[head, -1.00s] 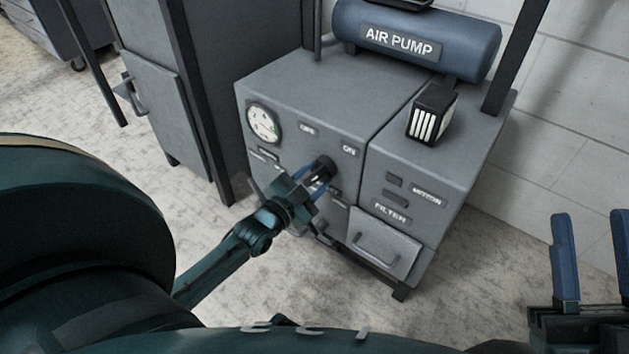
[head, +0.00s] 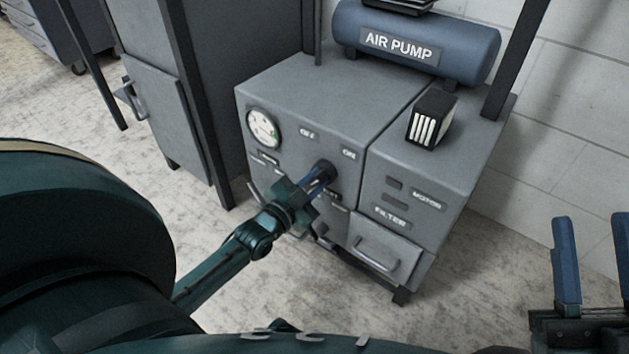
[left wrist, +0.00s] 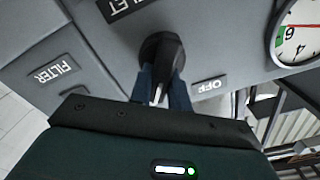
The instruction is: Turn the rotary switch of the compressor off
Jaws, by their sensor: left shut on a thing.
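The compressor is a grey cabinet (head: 320,95) with a blue air pump tank on top. My left gripper (head: 321,176) is shut on the switch. In the left wrist view the blue fingers lie on both sides of the black switch (left wrist: 161,52), with a white mark between them. The OFF label (left wrist: 209,85) is to their right there. My right gripper (head: 591,216) is open and empty at the lower right of the head view.
A round gauge (head: 263,128) is left of the switch. The blue tank (head: 415,40) and a black vented box (head: 432,119) are on top. A filter drawer (head: 385,248) is at lower right. A dark post (head: 195,110) and grey cabinet stand left. Floor in front is clear.

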